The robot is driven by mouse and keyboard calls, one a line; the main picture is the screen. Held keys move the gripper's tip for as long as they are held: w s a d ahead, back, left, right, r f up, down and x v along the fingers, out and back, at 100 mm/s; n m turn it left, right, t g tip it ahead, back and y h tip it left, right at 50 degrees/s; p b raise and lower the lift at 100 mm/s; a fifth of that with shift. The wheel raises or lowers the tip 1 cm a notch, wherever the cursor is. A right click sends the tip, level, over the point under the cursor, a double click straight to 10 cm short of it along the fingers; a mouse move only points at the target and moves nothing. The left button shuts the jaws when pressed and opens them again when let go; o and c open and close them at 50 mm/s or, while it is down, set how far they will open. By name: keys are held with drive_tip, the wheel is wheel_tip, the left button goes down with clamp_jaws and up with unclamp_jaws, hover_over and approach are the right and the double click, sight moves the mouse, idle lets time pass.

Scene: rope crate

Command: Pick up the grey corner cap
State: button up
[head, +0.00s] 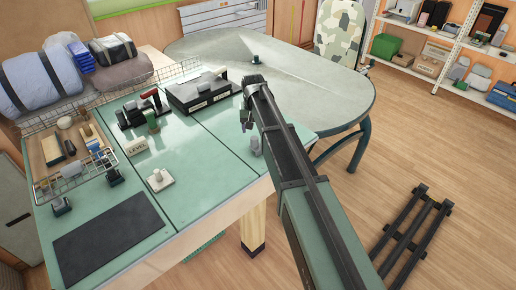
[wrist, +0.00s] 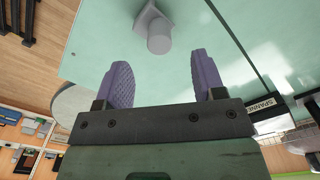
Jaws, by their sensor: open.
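A small grey piece with a flat base and a round stub, which looks like the grey corner cap (wrist: 159,40), stands on the green tabletop at the top middle of the wrist view. In the head view the cap (head: 255,146) is near the table's right edge. My gripper (wrist: 161,62) is open, its two purple fingers apart with nothing between them. The cap shows just beyond the fingertips, roughly in line with the gap. In the head view my gripper (head: 246,119) is beside the cap, partly hidden by my arm.
The green worktable (head: 210,150) has bare surface left of the cap. A pale square piece with a grey stub (head: 160,179), a black mat (head: 108,240), a wire basket (head: 75,160) and a dark labelled box (head: 198,92) share it. A grey oval table (head: 300,85) stands behind.

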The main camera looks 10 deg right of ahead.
sight(254, 138)
drive_tip(key=f+b, duration=0.2)
drive_tip(key=f, duration=0.1)
drive_tip(key=f+b, duration=0.5)
drive_tip(key=shift+w+d+f, duration=0.15)
drive_tip(key=shift+w+f, duration=0.15)
drive_tip(key=shift+f, duration=0.05)
drive_tip(key=shift+r, duration=0.25)
drive_tip(key=shift+c, duration=0.2)
clamp_jaws()
drive_tip(key=shift+p, duration=0.3)
wheel_tip(254, 138, up, 20)
drive_tip(key=p, duration=2)
